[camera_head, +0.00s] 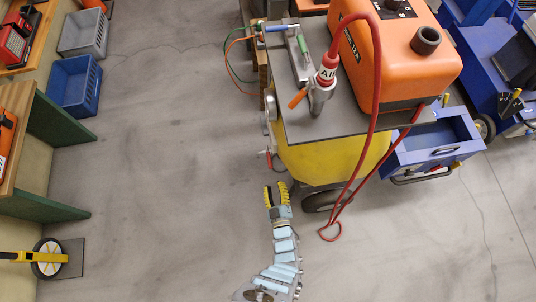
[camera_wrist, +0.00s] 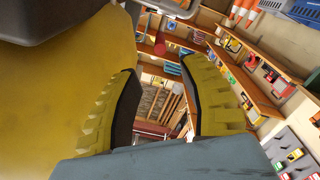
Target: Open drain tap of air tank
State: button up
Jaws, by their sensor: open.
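The yellow air tank (camera_head: 335,160) sits under a grey top plate on a wheeled cart. A small fitting with a red part (camera_head: 268,154) sticks out at the tank's left side; I cannot tell for sure whether it is the drain tap. My gripper (camera_head: 276,187) has yellow ribbed fingers and is open and empty, just below that fitting in the head view and apart from it. In the wrist view, my gripper (camera_wrist: 158,75) has nothing between its fingers, and a large yellow surface, apparently the tank (camera_wrist: 45,90), fills the left.
An orange machine (camera_head: 405,60) and an upright "AIR" fitting (camera_head: 325,75) with a red hose stand on the cart. The hose loops to the floor beside a black wheel (camera_head: 322,200). A blue drawer (camera_head: 430,145) is at right. The floor (camera_head: 165,160) to the left is clear.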

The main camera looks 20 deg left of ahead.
aim_at(268, 154)
jog(key=b+x, duration=0.4)
jog(key=x, duration=1)
grip_shut()
